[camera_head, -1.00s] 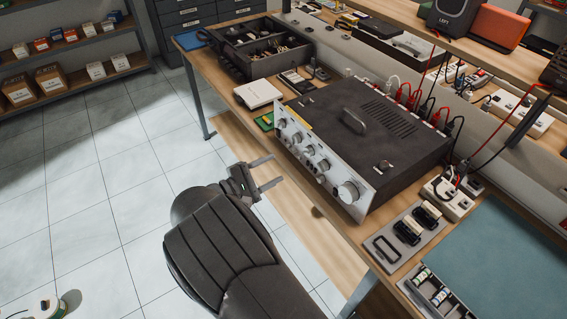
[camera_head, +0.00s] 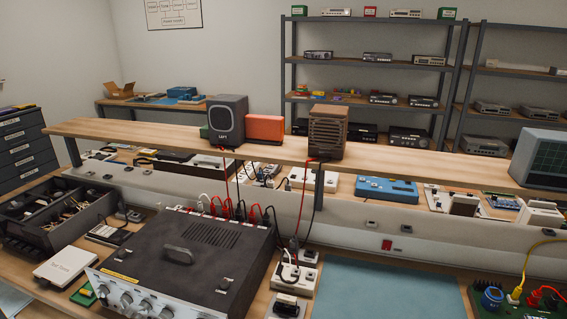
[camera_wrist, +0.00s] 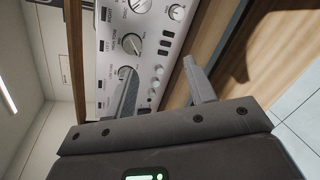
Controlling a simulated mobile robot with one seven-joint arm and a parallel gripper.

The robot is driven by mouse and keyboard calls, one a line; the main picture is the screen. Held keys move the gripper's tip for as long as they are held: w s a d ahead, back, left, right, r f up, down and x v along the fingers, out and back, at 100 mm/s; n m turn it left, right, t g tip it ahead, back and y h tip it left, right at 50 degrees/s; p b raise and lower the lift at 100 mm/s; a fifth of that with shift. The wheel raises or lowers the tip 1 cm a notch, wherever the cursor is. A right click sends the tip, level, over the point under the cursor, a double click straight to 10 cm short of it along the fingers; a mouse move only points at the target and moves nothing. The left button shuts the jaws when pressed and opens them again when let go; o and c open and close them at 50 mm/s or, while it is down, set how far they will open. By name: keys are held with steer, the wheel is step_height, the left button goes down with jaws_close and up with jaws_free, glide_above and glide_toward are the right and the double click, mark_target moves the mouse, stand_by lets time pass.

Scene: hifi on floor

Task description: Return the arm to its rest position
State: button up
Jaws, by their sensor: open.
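My gripper (camera_wrist: 163,92) shows in the wrist view, with its two grey fingers apart and nothing between them. It faces the silver front panel (camera_wrist: 150,45) of the amplifier, with its knobs; the gap between the fingertips and the panel is hard to judge. In the head view the dark amplifier (camera_head: 185,262) stands on the bench at the lower left of centre, with red, white and black cables at its back. My arm and gripper are outside the head view.
A raised shelf (camera_head: 270,150) holds two speakers. Floor tiles (camera_wrist: 300,95) show at right in the wrist view.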

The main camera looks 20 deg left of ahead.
steer(key=w+a+r+m+g+y, duration=0.3)
steer(key=w+r+m+g+y, duration=0.15)
steer(key=r+m+g, duration=0.35)
steer(key=w+a+r+m+g+y, duration=0.3)
steer(key=w+r+m+g, duration=0.15)
steer(key=m, duration=0.45)
steer(key=w+d+r+m+t, duration=0.1)
steer(key=w+d+r+m, duration=0.1)
steer(key=w+d+r, duration=0.45)
steer(key=w+d+r+m+t, duration=0.15)
steer(key=w+d+r, duration=0.25)
steer(key=w+d, duration=0.55)
steer(key=s+d+r+m+h, duration=0.1)
steer(key=d+r, duration=0.1)
steer(key=d, duration=1.4)
steer(key=s+d+r+m+h, duration=0.1)
steer(key=d+r, duration=0.1)
steer(key=d, duration=1.5)
steer(key=s+d+f+h, duration=0.2)
steer(key=s+d, duration=0.6)
steer(key=d, duration=0.2)
steer(key=s+d+f+h, duration=0.2)
steer(key=s+d+f, duration=0.1)
steer(key=s+d, duration=0.5)
steer(key=shift+d+f+m, duration=0.15)
steer(key=shift+d+m, duration=0.3)
steer(key=shift+d, duration=0.5)
